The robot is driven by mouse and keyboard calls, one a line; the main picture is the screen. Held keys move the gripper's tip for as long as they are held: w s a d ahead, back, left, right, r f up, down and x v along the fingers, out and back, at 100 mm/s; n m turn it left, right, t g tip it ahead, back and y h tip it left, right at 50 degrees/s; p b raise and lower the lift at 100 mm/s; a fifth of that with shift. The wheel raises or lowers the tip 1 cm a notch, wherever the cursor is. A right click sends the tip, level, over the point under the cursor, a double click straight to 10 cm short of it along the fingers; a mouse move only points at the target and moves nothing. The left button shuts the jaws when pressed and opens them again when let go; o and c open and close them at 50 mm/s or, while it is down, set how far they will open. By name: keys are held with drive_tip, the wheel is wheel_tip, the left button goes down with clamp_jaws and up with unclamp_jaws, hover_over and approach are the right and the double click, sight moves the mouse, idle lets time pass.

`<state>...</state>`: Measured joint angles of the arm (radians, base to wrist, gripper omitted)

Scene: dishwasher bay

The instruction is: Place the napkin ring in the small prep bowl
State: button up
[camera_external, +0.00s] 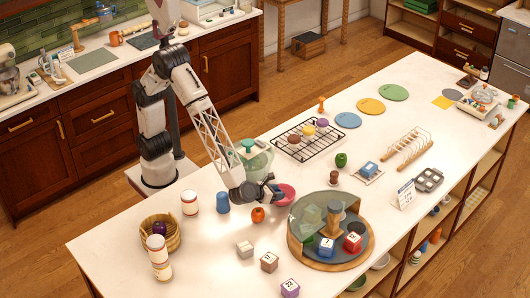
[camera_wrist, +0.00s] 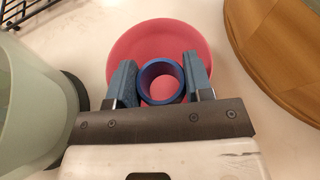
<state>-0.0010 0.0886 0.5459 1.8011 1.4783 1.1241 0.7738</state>
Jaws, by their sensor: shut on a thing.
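The small prep bowl is a pink-red bowl (camera_external: 286,194) on the white counter, beside the round wooden tray. In the wrist view the bowl (camera_wrist: 204,40) lies right beneath and beyond my fingers. My gripper (camera_wrist: 161,85) is shut on a blue napkin ring (camera_wrist: 146,74), held between its two blue-grey fingers with its opening facing the camera. The ring overlaps the bowl in the wrist view; I cannot tell its height above the bowl or whether they touch. In the external view my gripper (camera_external: 272,190) is at the bowl's left edge, and the ring cannot be made out there.
A round wooden tray (camera_external: 365,258) with a clear cover and blocks stands right of the bowl. A pale green container (camera_external: 262,160) is close behind my gripper, with a black wire rack (camera_external: 325,150) beyond. A red tomato-like item (camera_external: 258,214) lies in front.

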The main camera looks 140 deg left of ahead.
drive_tip(key=shift+f, duration=0.6)
drive_tip(key=o, duration=0.9)
drive_tip(key=shift+r, duration=0.2)
drive_tip(key=shift+r, duration=0.55)
drive_tip(key=v, duration=1.2)
drive_tip(key=shift+f, duration=0.15)
